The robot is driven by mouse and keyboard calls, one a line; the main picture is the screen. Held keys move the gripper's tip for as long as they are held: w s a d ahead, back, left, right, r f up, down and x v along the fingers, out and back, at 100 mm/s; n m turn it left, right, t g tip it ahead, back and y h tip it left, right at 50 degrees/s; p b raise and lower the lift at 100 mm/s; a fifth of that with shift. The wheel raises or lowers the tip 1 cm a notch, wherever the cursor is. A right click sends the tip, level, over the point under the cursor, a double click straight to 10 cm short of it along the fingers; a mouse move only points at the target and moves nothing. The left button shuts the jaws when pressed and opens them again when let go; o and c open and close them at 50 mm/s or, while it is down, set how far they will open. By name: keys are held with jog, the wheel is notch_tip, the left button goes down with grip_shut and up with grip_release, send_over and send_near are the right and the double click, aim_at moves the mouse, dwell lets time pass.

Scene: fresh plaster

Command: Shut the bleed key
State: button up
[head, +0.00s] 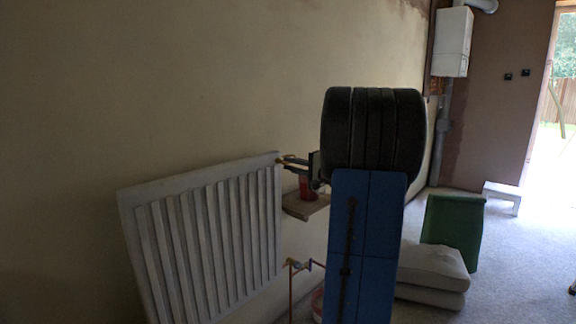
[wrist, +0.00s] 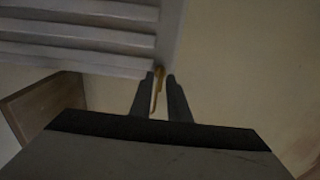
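The white ribbed radiator (head: 215,235) hangs on the plaster wall, and its corner also fills the upper left of the wrist view (wrist: 95,35). The thin brass bleed key (wrist: 158,88) sticks out at the radiator's corner. In the head view a brass piece (head: 290,160) shows at the radiator's upper right end, partly hidden. My gripper (wrist: 161,76) has its two dark fingers on either side of the key. A gap shows between the key and the right finger; the left finger is very close to the key. Contact with the left finger cannot be told.
A small wooden shelf (head: 306,207) holding a red container (head: 306,186) is just below my gripper in the head view. Copper pipework (head: 293,268) stands below it. Stacked sacks (head: 433,275) and a green crate (head: 453,232) are on the floor to the right. Open floor lies farther right.

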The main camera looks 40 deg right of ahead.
grip_shut()
jog(key=m, duration=0.8)
jog(key=shift+f, duration=0.1)
jog(key=shift+m, duration=4.1)
